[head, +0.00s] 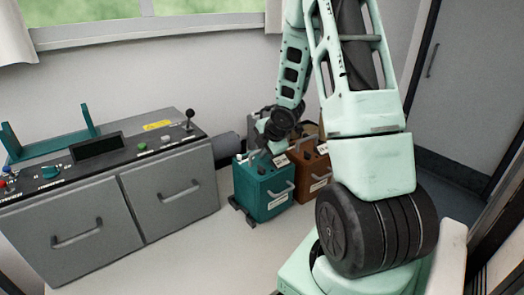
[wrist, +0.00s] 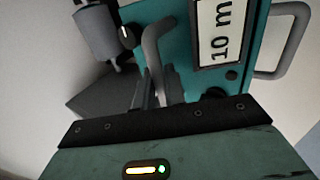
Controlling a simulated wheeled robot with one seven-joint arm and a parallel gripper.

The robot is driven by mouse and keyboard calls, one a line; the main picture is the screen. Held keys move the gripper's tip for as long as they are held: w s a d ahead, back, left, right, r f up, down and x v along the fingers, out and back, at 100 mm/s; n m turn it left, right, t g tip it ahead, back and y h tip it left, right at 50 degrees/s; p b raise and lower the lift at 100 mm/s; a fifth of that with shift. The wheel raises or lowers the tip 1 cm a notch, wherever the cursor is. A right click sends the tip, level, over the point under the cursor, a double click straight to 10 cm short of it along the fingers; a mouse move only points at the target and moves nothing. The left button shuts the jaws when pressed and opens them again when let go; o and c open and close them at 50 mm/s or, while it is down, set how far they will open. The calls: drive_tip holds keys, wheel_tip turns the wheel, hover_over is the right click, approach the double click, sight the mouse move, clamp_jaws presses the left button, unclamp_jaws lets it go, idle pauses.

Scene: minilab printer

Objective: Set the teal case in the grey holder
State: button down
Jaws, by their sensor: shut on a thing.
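The teal case (head: 264,194) stands upright or hangs by the back wall, right of the grey cabinet. In the wrist view its teal top (wrist: 178,50) carries a "10 m" label and a grey handle (wrist: 154,42). My gripper (head: 262,151) is over the case's top. In the wrist view my gripper (wrist: 160,90) is shut on that grey handle. Dark grey pieces, apparently the grey holder (head: 236,205), show low at the case's left side. The case hides the rest, so I cannot tell whether it is seated or just above.
A brown case (head: 311,175) stands close on the right of the teal case. The grey cabinet (head: 165,190) with drawers and a control panel is on the left. The floor (head: 190,260) in front is clear.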

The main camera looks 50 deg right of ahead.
drive_tip(key=shift+f+b, duration=0.65)
drive_tip(key=shift+f, duration=0.05)
drive_tip(key=c, duration=1.5)
unclamp_jaws()
drive_tip(key=shift+o, duration=0.7)
drive_tip(key=shift+f, duration=0.1)
drive_tip(key=p+v, duration=0.7)
drive_tip(key=v, duration=1)
drive_tip(key=shift+r, duration=0.25)
